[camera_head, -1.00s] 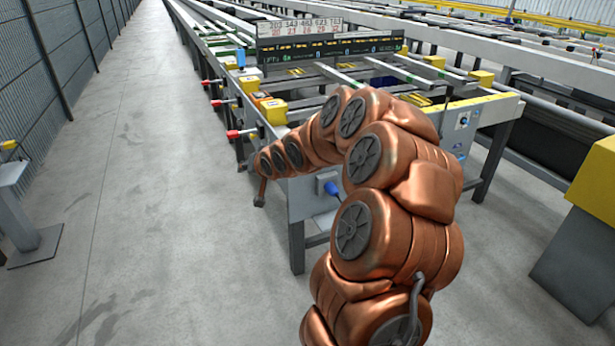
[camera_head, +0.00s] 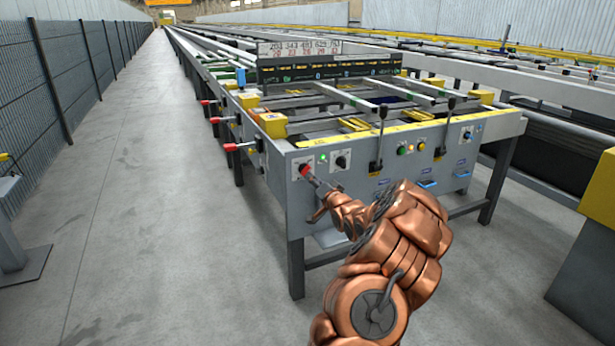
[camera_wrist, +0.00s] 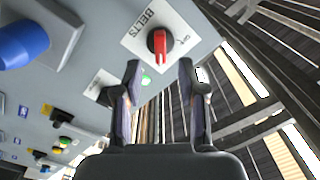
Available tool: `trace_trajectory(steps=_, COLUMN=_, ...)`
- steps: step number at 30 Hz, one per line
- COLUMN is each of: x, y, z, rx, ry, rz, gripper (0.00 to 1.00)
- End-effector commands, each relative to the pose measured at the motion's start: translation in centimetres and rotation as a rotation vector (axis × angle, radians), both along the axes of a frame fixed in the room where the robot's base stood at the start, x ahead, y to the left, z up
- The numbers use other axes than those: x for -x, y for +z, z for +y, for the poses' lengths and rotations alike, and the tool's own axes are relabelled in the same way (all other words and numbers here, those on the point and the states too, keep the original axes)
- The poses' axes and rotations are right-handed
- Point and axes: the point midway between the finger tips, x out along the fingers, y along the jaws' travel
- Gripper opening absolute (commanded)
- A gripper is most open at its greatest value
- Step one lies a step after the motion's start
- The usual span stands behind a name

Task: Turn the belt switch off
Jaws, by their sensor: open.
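The belt switch (camera_wrist: 161,44) is a red knob on a white plate lettered BELTS, on the grey panel of the runout table. In the wrist view it lies just beyond and between my fingertips, and its grip runs roughly up and down the picture. In the head view the red knob (camera_head: 304,170) is at the panel's left end. My gripper (camera_wrist: 160,72) is open, with nothing between its fingers. It also shows in the head view (camera_head: 311,180), close to the knob. I cannot tell whether it touches it.
A lit green lamp (camera_head: 323,158) and a black knob (camera_head: 342,161) sit right of the switch. Black levers (camera_head: 379,140) and coloured buttons are further right. Red-tipped handles (camera_head: 232,147) stick out on the table's left side. The floor (camera_head: 150,220) at left is clear.

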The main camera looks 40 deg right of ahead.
Motion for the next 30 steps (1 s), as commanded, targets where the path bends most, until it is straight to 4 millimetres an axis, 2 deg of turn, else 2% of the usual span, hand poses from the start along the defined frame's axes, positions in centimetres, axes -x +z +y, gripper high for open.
trace_trajectory(steps=9, x=-3.6, y=-0.1, z=-1.2, rx=0.005, ry=0.000, rz=0.003, gripper=0.41)
trace_trajectory(steps=15, x=-5.1, y=-0.1, z=-1.7, rx=0.003, ry=0.000, rz=0.004, gripper=0.41)
trace_trajectory(steps=30, x=-5.9, y=0.1, z=-2.0, rx=0.002, ry=-0.001, rz=0.001, gripper=0.41)
